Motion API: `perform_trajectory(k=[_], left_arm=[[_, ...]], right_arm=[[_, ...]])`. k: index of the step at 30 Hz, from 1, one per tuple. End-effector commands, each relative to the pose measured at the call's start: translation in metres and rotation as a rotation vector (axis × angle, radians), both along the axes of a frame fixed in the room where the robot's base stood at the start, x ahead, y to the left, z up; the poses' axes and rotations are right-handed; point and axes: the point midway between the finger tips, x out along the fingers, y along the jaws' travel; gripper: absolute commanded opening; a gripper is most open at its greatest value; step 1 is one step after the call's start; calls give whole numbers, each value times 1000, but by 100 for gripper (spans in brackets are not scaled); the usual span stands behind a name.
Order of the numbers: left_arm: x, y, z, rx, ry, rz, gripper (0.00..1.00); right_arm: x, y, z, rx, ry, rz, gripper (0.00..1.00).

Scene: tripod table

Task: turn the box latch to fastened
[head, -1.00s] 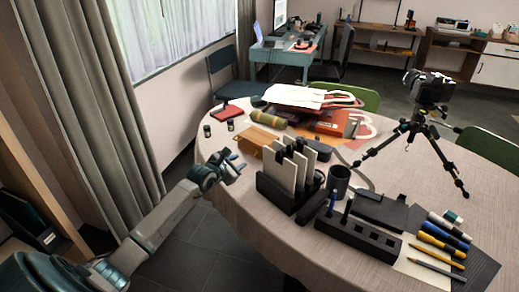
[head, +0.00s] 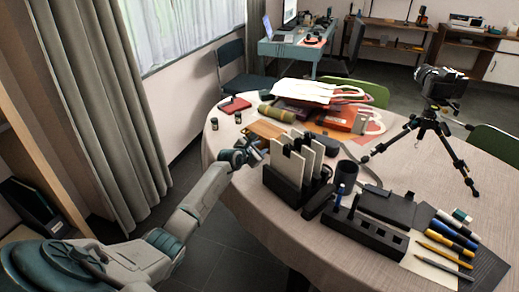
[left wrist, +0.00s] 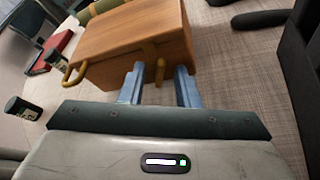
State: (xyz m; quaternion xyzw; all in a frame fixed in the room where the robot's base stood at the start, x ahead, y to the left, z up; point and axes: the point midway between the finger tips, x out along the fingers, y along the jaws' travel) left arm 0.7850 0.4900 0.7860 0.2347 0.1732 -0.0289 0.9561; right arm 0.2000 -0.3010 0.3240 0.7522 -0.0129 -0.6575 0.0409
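The wooden box (head: 265,129) stands near the table's left edge, partly behind my left gripper (head: 255,151) in the head view. In the left wrist view the brown box (left wrist: 128,32) is close in front of me. Its brass latch (left wrist: 160,68) hangs down the front face, pointing roughly downward. My left gripper (left wrist: 159,86) is open, with one blue-grey finger on each side of the latch's lower part. I cannot tell whether either finger touches it. A brass loop handle (left wrist: 74,72) shows at the box's left. My right gripper is out of view.
A black holder with upright cards (head: 285,184) stands just right of my left gripper. Small dark jars (left wrist: 22,108) and a red book (head: 234,105) lie left of the box. A green roll (head: 277,113) lies behind it. A tripod with camera (head: 436,125) stands at right.

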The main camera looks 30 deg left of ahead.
Motion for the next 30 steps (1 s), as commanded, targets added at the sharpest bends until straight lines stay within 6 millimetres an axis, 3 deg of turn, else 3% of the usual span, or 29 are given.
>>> perform_trajectory(k=[6, 10, 11, 18, 26, 30], left_arm=[[0, 0, 0, 0, 0, 0, 27], [0, 0, 0, 0, 0, 0, 2], [0, 0, 0, 0, 0, 0, 0], [0, 1, 1, -44, 6, 1, 0], [1, 5, 1, -316, 48, 0, 0], [1, 6, 1, -426, 64, 0, 0]], right_arm=[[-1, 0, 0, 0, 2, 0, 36], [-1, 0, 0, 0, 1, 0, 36], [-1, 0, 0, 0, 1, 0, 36], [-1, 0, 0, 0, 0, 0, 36], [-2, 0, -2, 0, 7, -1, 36], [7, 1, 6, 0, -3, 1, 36]])
